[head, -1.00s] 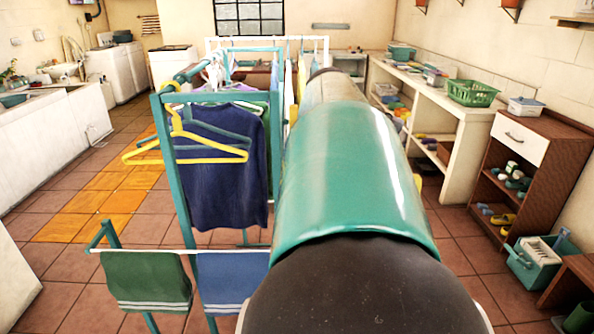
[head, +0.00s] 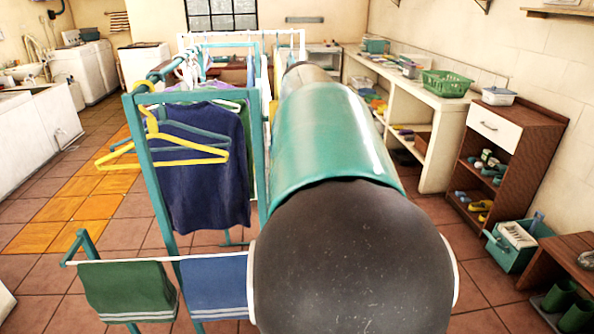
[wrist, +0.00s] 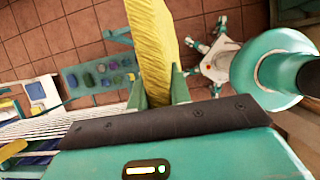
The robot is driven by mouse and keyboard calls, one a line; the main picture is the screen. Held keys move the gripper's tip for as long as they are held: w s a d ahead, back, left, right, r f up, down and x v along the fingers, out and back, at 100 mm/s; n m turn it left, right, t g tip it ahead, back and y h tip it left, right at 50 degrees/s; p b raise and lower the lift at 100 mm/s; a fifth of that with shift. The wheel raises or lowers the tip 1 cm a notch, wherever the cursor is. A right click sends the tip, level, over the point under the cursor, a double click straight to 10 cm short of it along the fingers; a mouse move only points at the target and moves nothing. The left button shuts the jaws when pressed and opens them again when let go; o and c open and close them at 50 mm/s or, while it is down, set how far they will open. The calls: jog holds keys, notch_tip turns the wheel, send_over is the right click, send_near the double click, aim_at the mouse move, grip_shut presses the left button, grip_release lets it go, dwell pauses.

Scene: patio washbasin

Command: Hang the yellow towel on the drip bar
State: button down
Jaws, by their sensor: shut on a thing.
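The yellow towel (wrist: 157,50) hangs between the two teal fingers of my gripper (wrist: 160,86) in the wrist view. My gripper is shut on it, and the towel runs away from the fingers to the top edge, where it is cut off. In the head view my arm hides the gripper and the towel. A thin teal-ended bar (head: 72,263) low at the left holds a green towel (head: 128,291) and a blue towel (head: 214,284); I cannot tell whether this is the drip bar.
A teal clothes rack (head: 157,180) with yellow hangers (head: 163,143) and a dark blue shirt (head: 205,180) stands left of my arm. A white shelf counter (head: 440,120) and a brown cabinet (head: 510,130) line the right. Tiled floor (head: 30,290) is open at the left.

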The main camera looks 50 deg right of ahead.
jog(key=shift+w+d, duration=0.15)
jog(key=shift+d, duration=0.3)
jog(key=shift+w+f, duration=0.1)
jog(key=shift+w, duration=0.15)
jog(key=shift+s, duration=0.15)
jog(key=shift+d, duration=0.15)
jog(key=shift+w+d, duration=1.45)
jog(key=shift+w, duration=0.2)
jog(key=shift+f, duration=0.1)
notch_tip(320, 180, down, 28)
jog(key=shift+f, duration=0.15)
dwell(0.8)
